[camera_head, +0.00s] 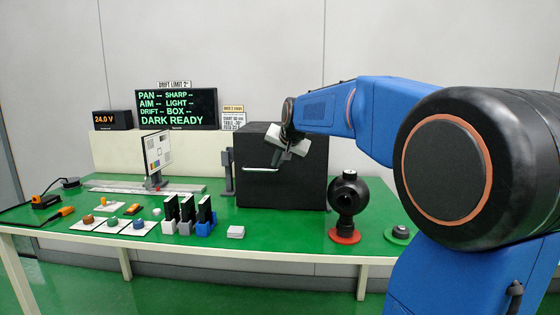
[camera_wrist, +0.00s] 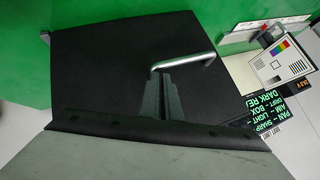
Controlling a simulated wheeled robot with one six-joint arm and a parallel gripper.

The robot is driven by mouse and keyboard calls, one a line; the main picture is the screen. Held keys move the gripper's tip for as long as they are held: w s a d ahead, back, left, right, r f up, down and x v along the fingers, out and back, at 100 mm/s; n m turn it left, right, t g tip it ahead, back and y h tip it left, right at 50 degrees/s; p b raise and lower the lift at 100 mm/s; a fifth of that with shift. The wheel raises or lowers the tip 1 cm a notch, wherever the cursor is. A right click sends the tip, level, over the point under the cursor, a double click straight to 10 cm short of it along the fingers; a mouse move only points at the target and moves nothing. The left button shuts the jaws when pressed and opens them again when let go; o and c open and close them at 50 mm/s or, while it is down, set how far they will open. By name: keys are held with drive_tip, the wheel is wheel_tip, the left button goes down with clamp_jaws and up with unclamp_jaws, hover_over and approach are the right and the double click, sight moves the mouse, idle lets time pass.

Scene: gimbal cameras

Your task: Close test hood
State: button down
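The test hood (camera_head: 305,185) is a black box standing on the green bench in the head view. Its silver bar handle (camera_head: 262,169) is on the dark front face. In the wrist view the handle (camera_wrist: 190,62) crosses the black panel (camera_wrist: 100,75) just beyond my fingertips. My gripper (camera_wrist: 165,78) has its two grey fingers side by side with no clear gap. The tips are at or very near the bar; I cannot tell whether they touch. In the head view my gripper (camera_head: 284,150) is in front of the hood's upper part. No open gap in the hood is visible.
A black round device on a red base (camera_head: 344,238) stands right of the hood. A test chart (camera_head: 158,152), a grey post (camera_head: 228,172) and several small blocks are to its left. The display (camera_head: 176,109) reads DARK READY. Bench front below the hood is clear.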

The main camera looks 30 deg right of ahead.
drive_tip(key=shift+a+f, duration=0.1)
drive_tip(key=shift+f, duration=0.35)
drive_tip(key=s+a+r, duration=0.1)
drive_tip(key=s+r, duration=0.2)
drive_tip(key=r, duration=0.3)
drive_tip(key=s+a+r, duration=0.1)
drive_tip(key=s+r, duration=0.3)
drive_tip(key=r, duration=0.2)
drive_tip(key=s+a+f+n+g, duration=0.2)
drive_tip(key=s+a+f+n, duration=0.2)
drive_tip(key=s+f, duration=1.3)
drive_tip(key=s+a+f+n+g+y, duration=0.1)
drive_tip(key=s+a+f+n, duration=0.3)
drive_tip(key=s+f, duration=1.2)
drive_tip(key=a+f+g, duration=0.1)
drive_tip(key=a, duration=0.3)
drive_tip(key=shift+s+n, duration=0.3)
drive_tip(key=shift+s, duration=0.05)
